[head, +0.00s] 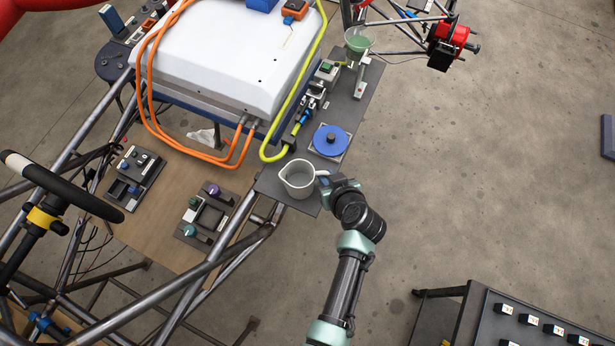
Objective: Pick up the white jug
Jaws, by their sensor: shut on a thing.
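The white jug (298,186) stands upright near the front end of the dark shelf (274,189) beside the tube frame. Its open top faces up and I see its inside. My gripper (323,178) is at the jug's right side, where the handle would be, and is shut on it. My wrist hides the fingertips and most of the handle. I cannot tell whether the jug's base touches the shelf or is slightly above it.
A round blue-topped device (330,140) sits just behind the jug. A yellow cable (300,95) and a white case (225,55) lie to the left. Frame tubes (215,255) run in front. Open floor lies to the right.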

